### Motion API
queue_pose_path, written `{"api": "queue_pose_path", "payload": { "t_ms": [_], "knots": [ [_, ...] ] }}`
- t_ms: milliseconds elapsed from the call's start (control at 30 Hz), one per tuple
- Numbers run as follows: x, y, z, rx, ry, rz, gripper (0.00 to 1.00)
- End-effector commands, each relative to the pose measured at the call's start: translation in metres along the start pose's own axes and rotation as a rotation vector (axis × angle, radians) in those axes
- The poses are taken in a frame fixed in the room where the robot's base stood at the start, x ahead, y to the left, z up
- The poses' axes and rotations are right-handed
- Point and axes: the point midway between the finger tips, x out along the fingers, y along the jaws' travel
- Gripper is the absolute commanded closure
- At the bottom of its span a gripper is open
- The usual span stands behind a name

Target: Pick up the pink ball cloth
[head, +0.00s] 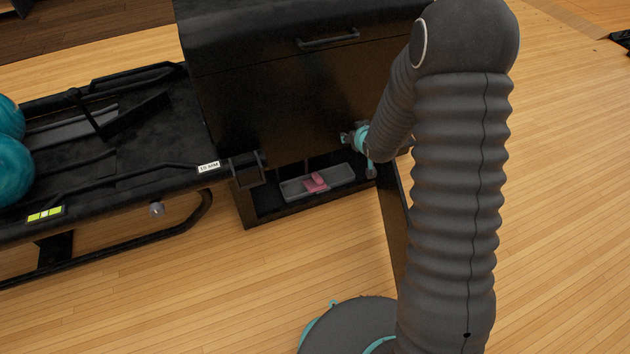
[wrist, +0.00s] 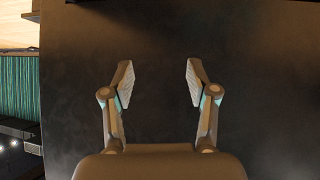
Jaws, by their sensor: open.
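The pink ball cloth (head: 317,182) lies draped over a grey tray (head: 343,179) in the low opening of the black cabinet, in the head view. My gripper (head: 361,148) is at the cabinet's front, above and to the right of the cloth, and apart from it. In the wrist view my gripper (wrist: 158,84) is open with nothing between its fingers, facing a dark flat panel (wrist: 160,40). The cloth does not show in the wrist view.
The black cabinet (head: 280,100) has a handle (head: 327,38) high on its front. A dark open door (head: 392,225) stands right of the opening. The ball rack (head: 130,150) with teal balls (head: 12,170) is at left. Wooden floor (head: 290,260) in front is clear.

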Motion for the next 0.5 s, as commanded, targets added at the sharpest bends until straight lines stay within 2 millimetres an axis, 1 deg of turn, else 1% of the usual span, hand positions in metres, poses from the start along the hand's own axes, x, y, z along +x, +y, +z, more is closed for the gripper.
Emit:
{"api": "queue_pose_path", "payload": {
  "t_ms": [33,100,200,267,367,500],
  "knots": [
    [0.019,-0.006,0.017,-0.004,0.008,-0.014,0.42],
    [0.04,-0.013,0.034,-0.009,0.035,-0.031,0.42],
    [0.064,-0.024,0.057,-0.013,0.07,-0.055,0.42],
    [0.077,-0.03,0.071,-0.014,0.091,-0.069,0.42],
    [0.097,-0.041,0.099,-0.013,0.124,-0.093,0.42],
    [0.121,-0.059,0.142,-0.006,0.175,-0.129,0.42]
  ]
}}
